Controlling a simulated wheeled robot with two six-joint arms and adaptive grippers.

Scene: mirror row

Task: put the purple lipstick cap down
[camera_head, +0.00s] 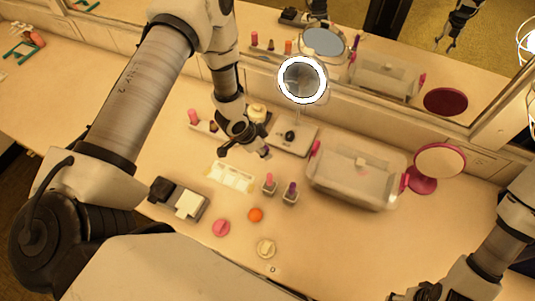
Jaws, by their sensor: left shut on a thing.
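My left gripper (245,150) hangs over the table behind the two small lipstick holders. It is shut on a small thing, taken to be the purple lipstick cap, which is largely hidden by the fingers. An uncapped purple lipstick (291,188) stands upright in a small clear holder, to the right of and below the gripper. A pink lipstick (269,180) stands in a matching holder just left of it. My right gripper (412,296) shows only partly at the bottom edge, and its jaws are not clear.
A round lit mirror (302,80) stands behind, on a pale base. A clear case (355,175) with pink clasps and a pink round mirror (440,160) are at the right.

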